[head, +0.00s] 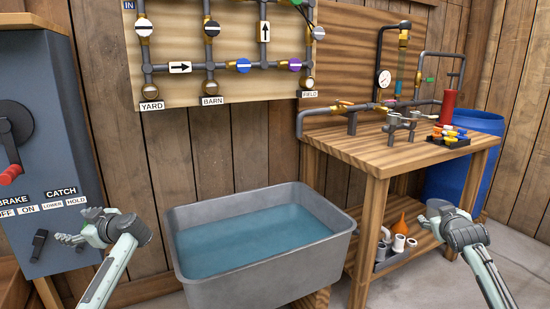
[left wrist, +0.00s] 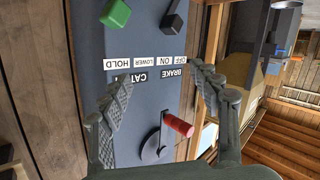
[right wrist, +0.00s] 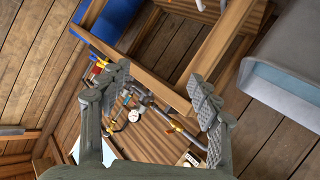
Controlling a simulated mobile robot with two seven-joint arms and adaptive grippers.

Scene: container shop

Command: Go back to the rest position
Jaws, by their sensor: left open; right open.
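My left gripper (head: 78,228) is open and empty in front of the grey-blue winch cabinet at the left of the head view. In the left wrist view its spread fingers (left wrist: 160,95) frame the cabinet's labels and the red crank handle (left wrist: 178,124), with nothing between them. My right gripper (head: 432,215) is open and empty in front of the wooden workbench (head: 372,165) at the right. In the right wrist view its fingers (right wrist: 163,95) are apart, with the bench and its pipework beyond them. Neither gripper appears to touch anything.
A grey tub of water (head: 190,266) stands between my arms. The pipe board (head: 190,90) hangs above it. The bench carries pipes, a gauge (head: 384,78) and a tray of coloured parts (head: 449,138). A blue barrel (head: 478,160) stands behind. Floor is clear at the lower right.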

